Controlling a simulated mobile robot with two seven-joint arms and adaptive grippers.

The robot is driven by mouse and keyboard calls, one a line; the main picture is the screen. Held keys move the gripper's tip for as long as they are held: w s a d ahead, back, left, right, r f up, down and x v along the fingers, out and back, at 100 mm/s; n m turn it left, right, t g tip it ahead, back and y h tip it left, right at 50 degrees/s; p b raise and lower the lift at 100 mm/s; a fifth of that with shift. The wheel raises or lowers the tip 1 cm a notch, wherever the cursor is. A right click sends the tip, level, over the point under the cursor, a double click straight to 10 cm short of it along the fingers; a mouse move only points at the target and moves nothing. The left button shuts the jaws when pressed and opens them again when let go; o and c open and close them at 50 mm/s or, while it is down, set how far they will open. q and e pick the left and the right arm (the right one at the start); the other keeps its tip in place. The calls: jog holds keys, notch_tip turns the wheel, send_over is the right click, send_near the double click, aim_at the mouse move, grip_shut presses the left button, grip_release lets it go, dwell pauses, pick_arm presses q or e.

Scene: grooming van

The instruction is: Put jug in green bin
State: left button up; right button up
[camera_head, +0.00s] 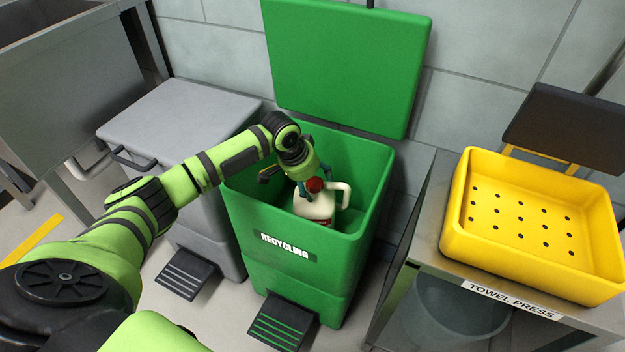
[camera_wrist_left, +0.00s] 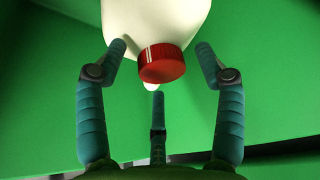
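The cream jug (camera_head: 313,207) with a red cap is inside the open green bin (camera_head: 257,219), labelled RECYCLING, below its rim. What it rests on is hidden by the bin's front wall. My left gripper (camera_head: 315,170) reaches into the bin just above the jug. In the left wrist view, its fingers (camera_wrist_left: 160,60) are spread around the red cap, with gaps on both sides, so it looks open. The jug (camera_wrist_left: 158,20) fills the top of that view; its fingertips are close to the jug's shoulders. My right gripper is not in view.
The green lid (camera_head: 345,60) stands raised against the wall. A closed grey bin (camera_head: 180,115) is on the left. A yellow perforated tray (camera_head: 520,220) sits on a metal stand labelled TOWEL PRESS at right, over a grey tub (camera_head: 455,310).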

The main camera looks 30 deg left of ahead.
pick_arm(q)
jog(key=shift+r, duration=0.15)
jog(key=shift+w+v, duration=0.2)
jog(key=shift+v, duration=0.9)
jog(key=p+v, duration=0.3)
jog(key=v, duration=0.7)
jog(key=shift+r, duration=0.35)
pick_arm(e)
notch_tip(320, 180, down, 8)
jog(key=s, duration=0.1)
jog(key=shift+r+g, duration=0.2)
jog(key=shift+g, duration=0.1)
pick_arm(q)
jog(key=shift+s, duration=0.1)
